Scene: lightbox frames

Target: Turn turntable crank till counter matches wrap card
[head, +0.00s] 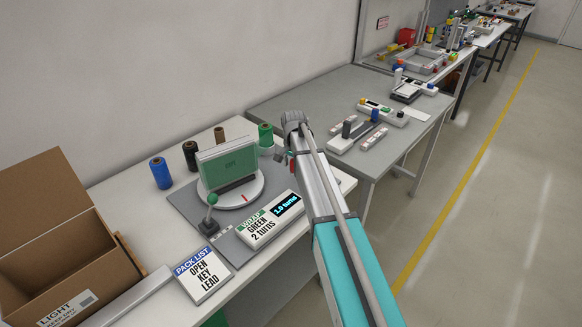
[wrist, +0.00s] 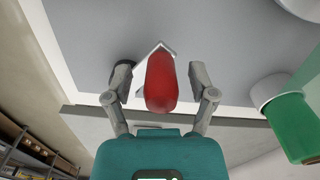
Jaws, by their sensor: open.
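The turntable (head: 256,190) is a white disc carrying an upright green-tinted frame (head: 226,167). The crank (head: 211,217) has a green knob and stands at the turntable's front left. The wrap card (head: 252,229) reads "WRAP GREEN 2 turns". The counter (head: 287,204) beside it shows "1.0 turns". My gripper (head: 284,157) is behind and right of the turntable, away from the crank. In the wrist view my gripper (wrist: 160,76) is open, with a red rounded piece (wrist: 161,84) showing between its fingers; contact is unclear.
Blue (head: 161,173), black (head: 190,155), brown (head: 219,135) and green (head: 265,135) spools stand along the back. The pack list (head: 203,275) reads "OPEN KEY LEAD". An open cardboard box (head: 107,262) is at left. A grey bench (head: 300,100) with devices stands beyond.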

